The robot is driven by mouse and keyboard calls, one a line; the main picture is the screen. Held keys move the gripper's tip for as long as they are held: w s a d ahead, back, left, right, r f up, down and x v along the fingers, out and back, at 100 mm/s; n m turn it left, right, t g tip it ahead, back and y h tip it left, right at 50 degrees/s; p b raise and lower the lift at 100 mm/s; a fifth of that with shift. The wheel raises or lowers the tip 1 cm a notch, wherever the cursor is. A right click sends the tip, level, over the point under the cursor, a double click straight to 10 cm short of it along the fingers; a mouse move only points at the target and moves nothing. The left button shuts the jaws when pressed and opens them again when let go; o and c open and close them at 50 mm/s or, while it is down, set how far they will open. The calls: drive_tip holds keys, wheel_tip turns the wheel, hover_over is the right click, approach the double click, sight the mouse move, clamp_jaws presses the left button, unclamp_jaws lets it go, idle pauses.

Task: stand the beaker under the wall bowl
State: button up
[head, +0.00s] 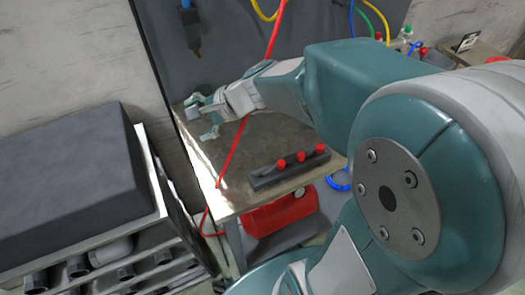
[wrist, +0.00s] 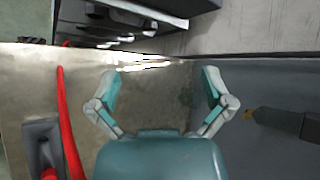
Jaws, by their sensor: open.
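My gripper (head: 201,116) is over the far left part of the workbench in the head view, close to the dark wall panel. In the wrist view my gripper (wrist: 159,72) has its two fingers spread wide, with nothing between them. Bare bench top and the foot of the panel show beyond the fingers. I cannot make out a beaker in either view. I cannot make out a wall bowl either.
The workbench (head: 262,150) carries a dark block with red knobs (head: 290,167) and a red hose (head: 234,152). A tool (head: 191,30) hangs on the dark wall panel (head: 228,45). A dark-topped rack (head: 65,175) stands left. A red tank (head: 280,212) sits below the bench.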

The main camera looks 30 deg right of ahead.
drive_tip(key=s+d+r+n+h, duration=0.1)
drive_tip(key=s+d+n+h, duration=0.2)
drive_tip(key=s+n, duration=0.4)
drive_tip(key=s+d+r+n+h, duration=0.2)
drive_tip(key=s+d+n+h, duration=0.2)
drive_tip(key=s+n, duration=0.3)
drive_tip(key=s+h, duration=0.1)
drive_tip(key=s, duration=0.2)
drive_tip(key=shift+d+g, duration=0.3)
drive_tip(key=shift+r, duration=0.1)
idle(0.9)
